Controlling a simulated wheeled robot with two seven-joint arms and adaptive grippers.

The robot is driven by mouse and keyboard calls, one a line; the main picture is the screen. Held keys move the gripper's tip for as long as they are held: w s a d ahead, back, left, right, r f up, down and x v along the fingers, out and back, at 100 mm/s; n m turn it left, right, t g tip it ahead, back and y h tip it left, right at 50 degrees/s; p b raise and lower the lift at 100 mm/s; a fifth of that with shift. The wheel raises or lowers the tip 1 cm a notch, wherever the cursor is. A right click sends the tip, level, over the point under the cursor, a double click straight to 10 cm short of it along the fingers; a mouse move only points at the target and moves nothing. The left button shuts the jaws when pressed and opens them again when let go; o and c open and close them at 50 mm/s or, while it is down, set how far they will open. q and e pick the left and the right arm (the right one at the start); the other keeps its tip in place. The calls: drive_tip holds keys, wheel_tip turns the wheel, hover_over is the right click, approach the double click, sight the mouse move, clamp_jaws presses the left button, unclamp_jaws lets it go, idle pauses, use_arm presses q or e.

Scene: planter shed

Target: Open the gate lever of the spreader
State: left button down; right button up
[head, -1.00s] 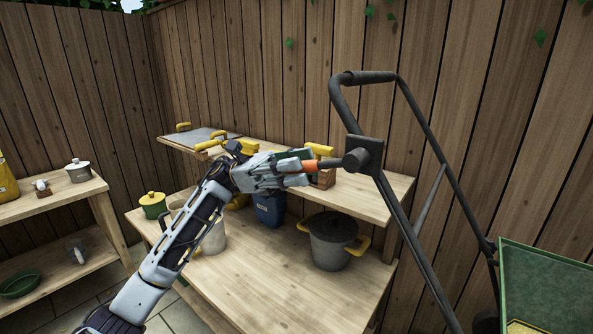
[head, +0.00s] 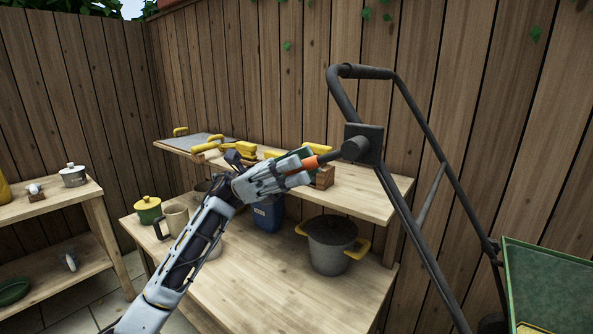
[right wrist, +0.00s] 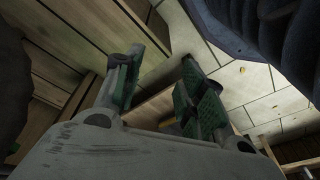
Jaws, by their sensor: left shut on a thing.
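The spreader's gate lever (head: 333,156) is a dark rod with an orange grip end. It sticks out to the left from a dark box on the spreader's handle frame (head: 407,215) and slopes down to the left. My left gripper (head: 302,168) is shut on the lever's orange end, and its fingers hide part of it. The spreader's green hopper (head: 548,285) shows at the lower right, cut off by the picture edge. My right gripper (right wrist: 160,95) shows in the right wrist view with its green-padded fingers apart and nothing between them.
Behind and below my left arm is a wooden bench (head: 290,285) with a raised shelf. A grey pot with yellow handles (head: 331,250), a blue container (head: 267,216) and a beige mug (head: 175,219) stand on it. A wooden fence closes the back.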

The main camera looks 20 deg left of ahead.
use_arm(q)
drive_tip(key=shift+s+d+f+h+b, duration=0.1)
drive_tip(key=shift+d+f+h+b, duration=0.15)
drive_tip(key=shift+f+h+b, duration=0.7)
drive_tip(key=shift+s+d+g+h+b, duration=0.1)
drive_tip(key=shift+d+g+h+b, duration=0.25)
drive_tip(key=shift+b, duration=1.2)
drive_tip(key=c, duration=1.2)
unclamp_jaws()
use_arm(e)
wheel_tip(320, 180, up, 7)
drive_tip(key=a+t, duration=0.1)
drive_tip(key=shift+w+a+t+y, duration=0.2)
drive_tip(key=shift+w+t+y, duration=0.1)
drive_tip(key=shift+y, duration=0.1)
use_arm(q)
drive_tip(key=shift+a+f, duration=0.1)
drive_tip(key=v, duration=1.2)
use_arm(e)
drive_tip(key=shift+s, duration=0.15)
